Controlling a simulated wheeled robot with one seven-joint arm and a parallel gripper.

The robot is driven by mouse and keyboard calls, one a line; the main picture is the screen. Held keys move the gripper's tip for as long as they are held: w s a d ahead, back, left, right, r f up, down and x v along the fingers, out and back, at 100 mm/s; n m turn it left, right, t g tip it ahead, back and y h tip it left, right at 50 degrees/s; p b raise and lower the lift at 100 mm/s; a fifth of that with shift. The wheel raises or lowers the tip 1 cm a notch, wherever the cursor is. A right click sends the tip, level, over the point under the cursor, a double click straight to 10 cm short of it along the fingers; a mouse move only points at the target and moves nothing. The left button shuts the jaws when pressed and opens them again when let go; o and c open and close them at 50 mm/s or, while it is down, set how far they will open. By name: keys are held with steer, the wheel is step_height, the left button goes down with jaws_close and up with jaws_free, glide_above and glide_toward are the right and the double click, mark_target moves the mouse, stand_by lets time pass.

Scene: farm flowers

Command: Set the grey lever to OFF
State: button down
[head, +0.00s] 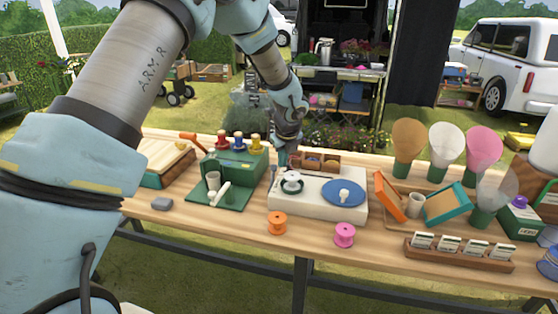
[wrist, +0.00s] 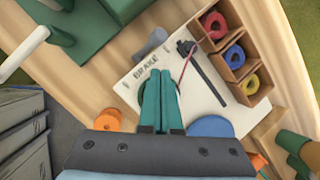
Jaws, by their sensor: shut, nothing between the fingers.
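The white machine base (head: 330,212) stands on the wooden table, with a blue disc (head: 343,193) on its right. In the wrist view the base (wrist: 128,92) carries a BRAKE label. A grey lever (wrist: 150,44) lies beside that label, at the base's edge; the small marks by it are too small to read. In the head view I cannot make the lever out. My gripper (wrist: 159,74) has its teal fingers shut and empty, over the base just below the BRAKE label in the wrist view. In the head view my gripper (head: 283,160) is at the base's back left.
A wooden box (wrist: 234,62) with red, blue and yellow rolls lies along the base. A dark bar (wrist: 205,78) is near it. A green press (head: 232,165) stands to the left. Orange (head: 277,223) and pink (head: 344,235) spools stand in front.

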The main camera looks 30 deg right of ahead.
steer(key=d+r+b, duration=0.2)
steer(key=d+r, duration=0.2)
steer(key=r, duration=0.5)
steer(key=shift+w+r, duration=0.25)
steer(key=shift+r, duration=0.1)
